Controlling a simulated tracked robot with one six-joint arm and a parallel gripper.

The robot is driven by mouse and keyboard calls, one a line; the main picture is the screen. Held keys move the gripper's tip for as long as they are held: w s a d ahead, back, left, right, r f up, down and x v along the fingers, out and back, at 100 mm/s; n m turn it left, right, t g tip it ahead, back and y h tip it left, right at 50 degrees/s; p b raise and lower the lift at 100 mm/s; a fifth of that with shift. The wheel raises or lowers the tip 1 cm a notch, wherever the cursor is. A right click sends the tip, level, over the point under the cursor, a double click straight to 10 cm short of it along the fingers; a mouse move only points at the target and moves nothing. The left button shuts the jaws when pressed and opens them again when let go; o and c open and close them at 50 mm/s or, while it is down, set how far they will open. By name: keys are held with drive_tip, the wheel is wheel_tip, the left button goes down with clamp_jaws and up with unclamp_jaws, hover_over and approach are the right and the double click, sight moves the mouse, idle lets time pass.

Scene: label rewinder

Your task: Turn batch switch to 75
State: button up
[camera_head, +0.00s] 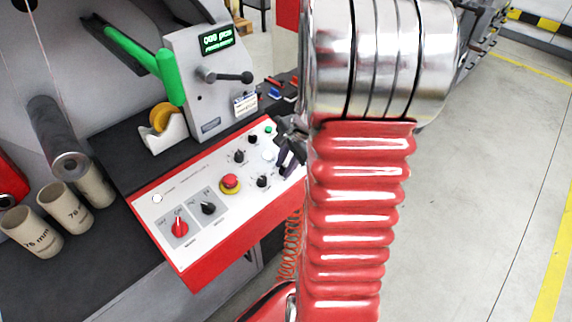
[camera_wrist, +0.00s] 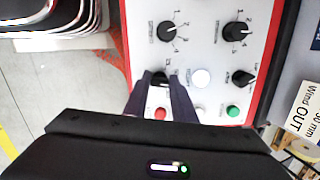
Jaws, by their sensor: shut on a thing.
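The control panel (camera_head: 215,190) is a white plate in a red frame, with several black rotary knobs. In the wrist view my gripper (camera_wrist: 160,82) has its two dark fingers on either side of a black rotary knob (camera_wrist: 160,76), shut on it. The fingers partly cover the knob, so its pointer and scale are hard to read. Its label is unreadable, so I cannot confirm that it is the batch switch. In the head view my gripper (camera_head: 288,152) is at the panel's right end, mostly hidden by my arm.
Other knobs (camera_wrist: 168,31), (camera_wrist: 237,31) and (camera_wrist: 243,77) are near. A white button (camera_wrist: 202,77) is right of the held knob, a red one (camera_wrist: 160,112) below. The panel also has a red emergency stop (camera_head: 230,182). A green display (camera_head: 216,40) stands behind.

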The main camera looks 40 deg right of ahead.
drive_tip(key=shift+m, duration=1)
drive_tip(key=o, duration=1.1)
drive_tip(key=shift+c, duration=0.2)
drive_tip(key=shift+r, duration=0.15)
drive_tip(key=v, duration=1.3)
drive_tip(key=shift+s+r, duration=0.2)
drive_tip(key=shift+s, duration=0.05)
